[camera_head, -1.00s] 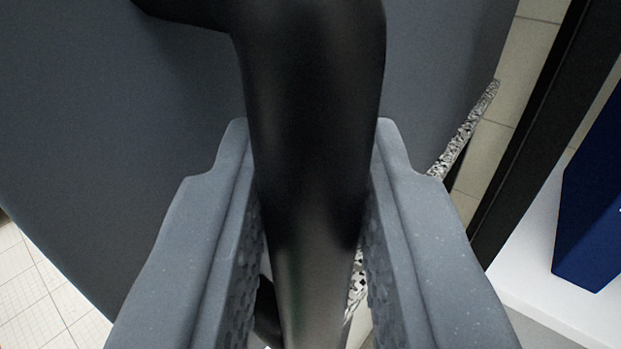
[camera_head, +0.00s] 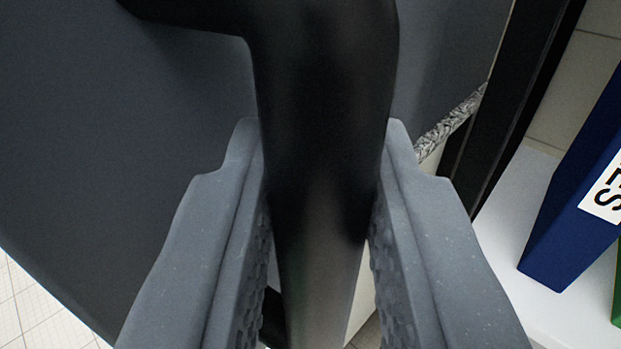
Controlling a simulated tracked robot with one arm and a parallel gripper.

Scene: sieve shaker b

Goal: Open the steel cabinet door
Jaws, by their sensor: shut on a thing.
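The steel cabinet door (camera_head: 120,150) is a dark grey panel filling the left and upper part of the view. Its black handle (camera_head: 320,120) runs down the middle of the picture, with a bend at the top towards the left. My gripper (camera_head: 318,150) has its two grey fingers on either side of the handle and is shut on it. The door stands ajar, with the cabinet's inside showing to its right. The lower end of the handle is partly hidden between the fingers.
Right of the door are a black upright frame edge (camera_head: 515,90) and a white shelf (camera_head: 505,215). A blue binder (camera_head: 560,215) with a white label stands on the shelf, and a green item (camera_head: 617,290) shows beside it. Pale tiled floor (camera_head: 30,305) shows at lower left.

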